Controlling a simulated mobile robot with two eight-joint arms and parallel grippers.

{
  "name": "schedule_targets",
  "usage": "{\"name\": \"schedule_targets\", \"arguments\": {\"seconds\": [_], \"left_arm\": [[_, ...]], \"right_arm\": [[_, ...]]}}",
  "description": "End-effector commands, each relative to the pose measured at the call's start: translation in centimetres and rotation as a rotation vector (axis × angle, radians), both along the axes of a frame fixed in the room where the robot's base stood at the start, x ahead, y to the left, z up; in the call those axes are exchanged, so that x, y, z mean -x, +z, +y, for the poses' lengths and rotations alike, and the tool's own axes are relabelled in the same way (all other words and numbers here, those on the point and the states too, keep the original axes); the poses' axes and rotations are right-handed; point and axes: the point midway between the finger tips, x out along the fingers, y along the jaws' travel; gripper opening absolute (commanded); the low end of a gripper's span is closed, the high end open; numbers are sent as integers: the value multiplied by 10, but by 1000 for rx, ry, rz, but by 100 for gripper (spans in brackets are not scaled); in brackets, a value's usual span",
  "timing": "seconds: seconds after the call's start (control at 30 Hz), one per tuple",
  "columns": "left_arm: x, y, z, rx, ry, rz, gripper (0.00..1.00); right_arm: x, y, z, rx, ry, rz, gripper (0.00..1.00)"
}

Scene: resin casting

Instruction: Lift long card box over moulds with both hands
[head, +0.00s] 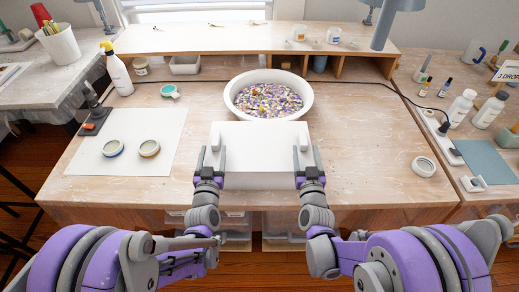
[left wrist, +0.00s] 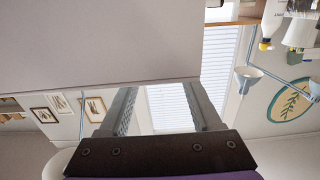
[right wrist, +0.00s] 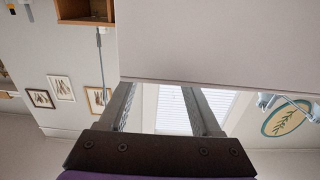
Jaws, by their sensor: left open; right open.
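The long card box (head: 262,146), plain white, sits in front of the white bowl at the middle of the table's near side in the head view. My left gripper (head: 211,160) is open at its left end and my right gripper (head: 306,160) is open at its right end. The box (left wrist: 90,40) fills the upper left of the left wrist view, and the box (right wrist: 220,40) fills the upper right of the right wrist view. Its edge hides the fingertips in both.
A white bowl (head: 237,104) of coloured chips stands just behind the box. The white sheet (head: 90,165) covers the table's left part. A round white ring-shaped piece (head: 424,166) lies at the right. Bare table (head: 365,150) shows right of the box.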

Motion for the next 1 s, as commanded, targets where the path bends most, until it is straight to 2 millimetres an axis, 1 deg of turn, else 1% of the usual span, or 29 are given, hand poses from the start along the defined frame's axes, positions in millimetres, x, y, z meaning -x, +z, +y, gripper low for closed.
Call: {"name": "schedule_targets", "arguments": {"seconds": [0.03,0.1,0.3,0.5,0.77,0.8,0.87,1.0], "left_arm": [[-10,0,0,0,1,0,65],[-23,0,0,-1,0,0,65],[-52,0,0,0,0,0,65],[-63,0,0,0,0,0,65],[-64,0,0,0,0,0,65],[-64,0,0,0,0,0,63],[-64,0,0,0,0,0,52],[-64,0,0,0,0,0,27]], "right_arm": [[-10,0,0,-1,-1,0,65],[-23,0,0,1,0,0,65],[-52,0,0,0,0,0,65],[-63,0,0,1,0,0,65],[-64,0,0,0,0,0,65],[-64,0,0,0,0,0,63],[-64,0,0,0,0,0,52],[-64,0,0,0,0,0,27]]}}
